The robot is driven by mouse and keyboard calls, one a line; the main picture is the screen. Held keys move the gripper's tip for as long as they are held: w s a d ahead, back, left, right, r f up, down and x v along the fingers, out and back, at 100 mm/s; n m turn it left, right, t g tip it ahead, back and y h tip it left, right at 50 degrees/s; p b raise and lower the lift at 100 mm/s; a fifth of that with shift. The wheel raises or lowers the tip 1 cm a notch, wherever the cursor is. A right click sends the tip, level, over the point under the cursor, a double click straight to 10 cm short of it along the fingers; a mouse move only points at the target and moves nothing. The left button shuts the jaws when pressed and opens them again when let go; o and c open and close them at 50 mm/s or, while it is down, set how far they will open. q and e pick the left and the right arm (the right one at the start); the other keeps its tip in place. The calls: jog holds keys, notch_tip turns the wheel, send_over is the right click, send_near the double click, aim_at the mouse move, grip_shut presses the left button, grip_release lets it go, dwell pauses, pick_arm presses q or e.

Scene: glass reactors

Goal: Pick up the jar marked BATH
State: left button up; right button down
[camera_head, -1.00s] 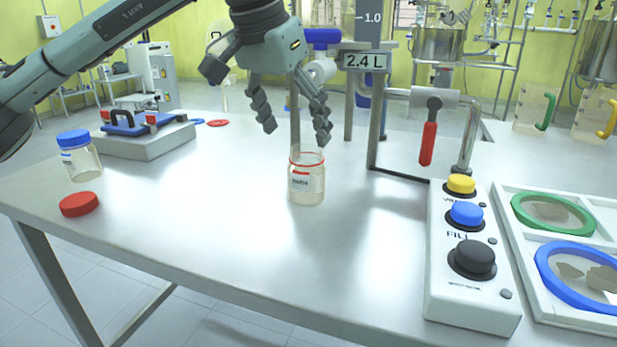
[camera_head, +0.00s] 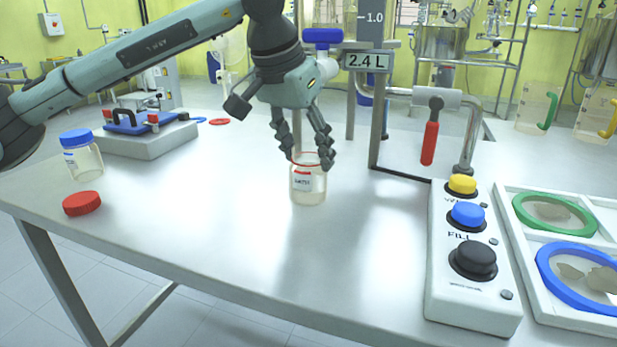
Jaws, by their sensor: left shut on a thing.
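The label's letters are too small to read surely. My left gripper (camera_head: 310,160) comes down from above, its two dark fingers around the jar's rim, shut on it. The jar's base appears to rest on the table. My right gripper is out of view.
A blue-capped jar (camera_head: 82,158) and a red lid (camera_head: 82,203) are at the left. A grey device (camera_head: 140,140) stands behind them. A white button box (camera_head: 472,275) and a tray with green and blue rings (camera_head: 520,255) are at the right. The front middle is clear.

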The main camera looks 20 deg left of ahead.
pick_arm(q)
grip_shut()
jog(key=shift+r, duration=0.1)
